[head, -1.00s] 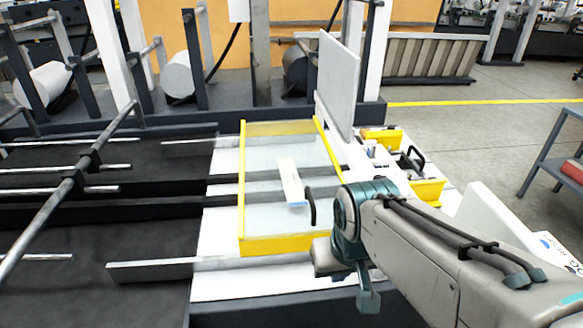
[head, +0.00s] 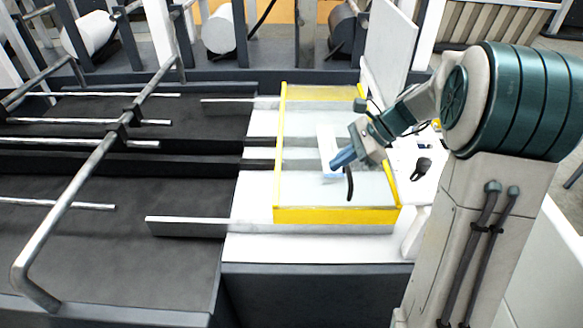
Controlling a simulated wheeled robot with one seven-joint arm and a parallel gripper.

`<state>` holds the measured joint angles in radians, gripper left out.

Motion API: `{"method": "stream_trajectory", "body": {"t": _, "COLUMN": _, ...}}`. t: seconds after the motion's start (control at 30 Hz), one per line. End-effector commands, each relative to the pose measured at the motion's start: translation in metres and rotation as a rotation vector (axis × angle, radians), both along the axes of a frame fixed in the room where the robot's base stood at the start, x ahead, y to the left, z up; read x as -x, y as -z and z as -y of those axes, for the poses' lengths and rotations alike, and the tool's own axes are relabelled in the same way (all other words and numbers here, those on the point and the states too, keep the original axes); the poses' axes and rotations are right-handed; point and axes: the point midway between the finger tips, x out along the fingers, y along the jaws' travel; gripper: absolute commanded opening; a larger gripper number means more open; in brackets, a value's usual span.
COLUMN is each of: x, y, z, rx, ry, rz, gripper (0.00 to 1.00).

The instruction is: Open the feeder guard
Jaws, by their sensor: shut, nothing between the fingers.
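The feeder guard (head: 338,215) is a clear panel in a yellow frame, lying down over the white feeder bed. A black handle (head: 349,184) stands on its right side. A white label strip (head: 326,140) shows on or through the panel. My gripper (head: 340,162) is shut and empty, with blue-grey fingers pointing left and down. In the picture it is just above the handle's upper end and overlaps the panel. I cannot tell whether it touches the handle or the panel. My arm reaches in from the right and hides part of the frame's right edge.
An upright grey panel (head: 387,45) stands behind the guard's far right corner. Metal rails (head: 90,165) cross the dark belt (head: 110,250) on the left. A small black part (head: 423,167) sits on the white surface right of the guard.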

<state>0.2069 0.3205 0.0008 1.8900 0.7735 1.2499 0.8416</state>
Motion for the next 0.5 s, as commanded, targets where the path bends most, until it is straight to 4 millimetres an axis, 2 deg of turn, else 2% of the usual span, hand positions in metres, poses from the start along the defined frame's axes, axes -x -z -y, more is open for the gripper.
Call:
{"method": "stream_trajectory", "body": {"t": 0.1, "x": -0.018, "y": 0.004, "z": 0.002, "rx": -0.059, "ry": 0.072, "rz": -0.062, "gripper": 0.00}}
{"method": "stream_trajectory", "body": {"t": 0.2, "x": -0.024, "y": 0.006, "z": 0.001, "rx": -0.083, "ry": 0.103, "rz": -0.087, "gripper": 0.00}}
{"method": "stream_trajectory", "body": {"t": 0.37, "x": -0.026, "y": 0.014, "z": -0.009, "rx": -0.092, "ry": 0.110, "rz": -0.097, "gripper": 0.00}}
{"method": "stream_trajectory", "body": {"t": 0.5, "x": -0.025, "y": 0.031, "z": -0.028, "rx": -0.092, "ry": 0.106, "rz": -0.098, "gripper": 0.00}}
